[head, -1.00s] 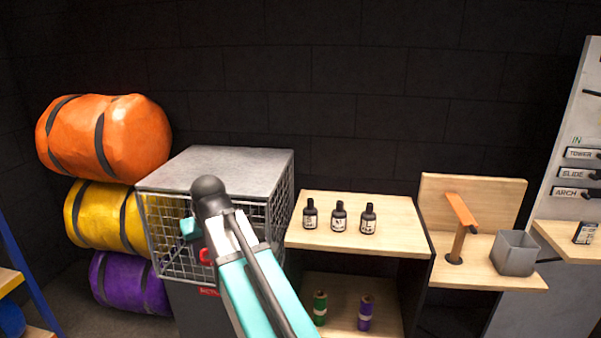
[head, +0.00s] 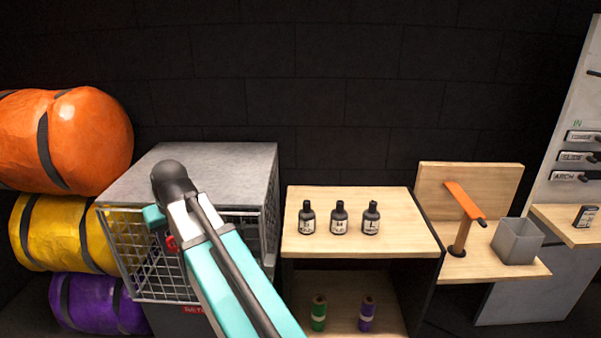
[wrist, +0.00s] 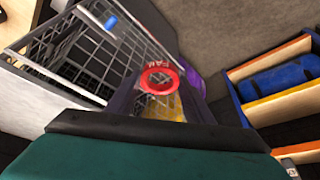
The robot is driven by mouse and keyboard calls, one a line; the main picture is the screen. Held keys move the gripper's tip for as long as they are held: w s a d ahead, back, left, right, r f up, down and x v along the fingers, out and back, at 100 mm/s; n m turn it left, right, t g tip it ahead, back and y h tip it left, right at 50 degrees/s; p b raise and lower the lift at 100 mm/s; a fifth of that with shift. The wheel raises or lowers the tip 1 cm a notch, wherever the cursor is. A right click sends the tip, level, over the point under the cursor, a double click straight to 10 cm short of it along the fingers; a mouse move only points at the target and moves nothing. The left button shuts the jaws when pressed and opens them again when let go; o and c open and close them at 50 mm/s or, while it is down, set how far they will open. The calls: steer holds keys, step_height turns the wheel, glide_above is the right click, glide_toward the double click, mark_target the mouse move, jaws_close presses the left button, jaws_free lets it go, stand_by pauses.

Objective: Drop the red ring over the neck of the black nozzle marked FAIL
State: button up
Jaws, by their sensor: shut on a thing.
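A red ring (wrist: 163,78) with small pale lettering, too small to read surely, sits between the dark fingers of my gripper (wrist: 165,92) in the wrist view. My gripper is shut on it. In the head view a bit of the red ring (head: 171,243) shows beside my arm, in front of the wire cage; my arm hides most of the gripper. Three black bottle-shaped nozzles, left (head: 307,218), middle (head: 339,218) and right (head: 371,218), stand upright in a row on the wooden shelf top, well right of my gripper. Their white labels are too small to read.
The wire cage (head: 150,262) with a grey top (head: 215,165) stands close behind my arm. The wooden shelf top (head: 400,240) is clear around the nozzles. An orange-armed stand (head: 462,225) and grey bin (head: 517,241) are at right.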

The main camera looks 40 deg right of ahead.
steer(key=shift+w+a, duration=0.2)
steer(key=shift+w, duration=0.1)
steer(key=shift+r, duration=0.15)
